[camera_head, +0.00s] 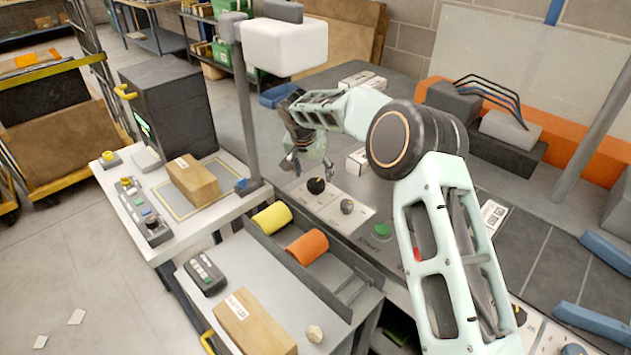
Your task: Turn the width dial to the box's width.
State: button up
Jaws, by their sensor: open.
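A black round dial (316,185) sits on a pale panel (331,203) in the middle of the view. A smaller grey knob (347,206) is beside it, to the right and nearer. The panel's lettering is too small to read, so I cannot tell which one is the width dial. My gripper (308,168) is open, just above and behind the black dial; contact cannot be made out. A brown cardboard box (193,181) with a white label lies inside a yellow outline on the white table at left. Another labelled brown box (254,322) lies on the lower front surface.
A green button (382,230) is right of the knobs. Yellow (272,218) and orange (307,247) rollers sit in a dark frame in front. A grey post (247,110) with a white head rises behind the table. A button box (147,212) stands on the table's left edge.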

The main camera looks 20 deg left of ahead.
aim_at(316, 183)
jog(key=shift+p+x, duration=0.45)
jog(key=shift+x, duration=2.4)
jog(key=c, duration=1.1)
